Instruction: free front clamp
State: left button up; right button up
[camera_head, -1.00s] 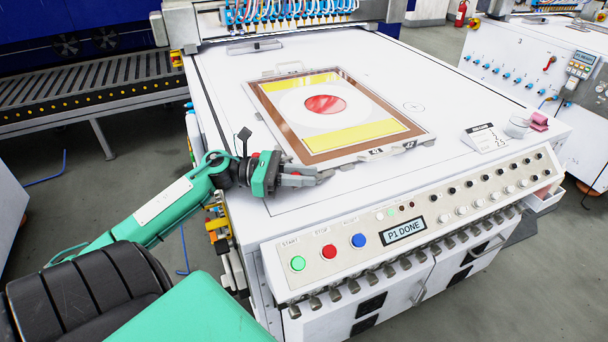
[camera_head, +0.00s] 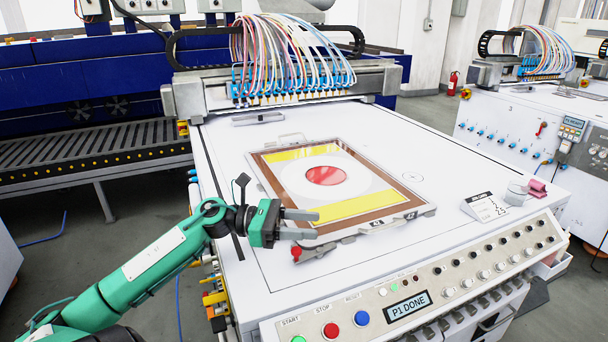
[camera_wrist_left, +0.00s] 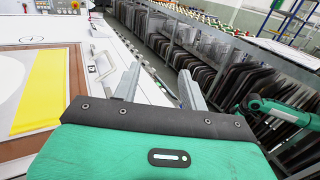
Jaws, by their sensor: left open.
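The front clamp (camera_head: 296,253) has a red knob and a grey bar, and sits at the near left corner of the framed screen. Its bar runs right beside the frame's front edge; I cannot tell whether it presses on the frame. The screen (camera_head: 384,223) lies flat on the white table, with a brown border, yellow bands and a red disc. My left gripper (camera_head: 317,225) is open just above and behind the knob, apart from it. In the left wrist view the gripper's fingers (camera_wrist_left: 158,72) are spread with nothing between them.
The control panel (camera_head: 455,283) reading "P1 DONE" runs along the table's front edge. A small sign (camera_head: 485,207) and a pink item (camera_head: 537,187) stand at the right. The gantry with hoses (camera_head: 290,75) spans the back. The table right of the screen is mostly clear.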

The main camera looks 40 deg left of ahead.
pick_arm(q)
notch_tip(320, 180, up, 13)
jog(key=shift+r, duration=0.15)
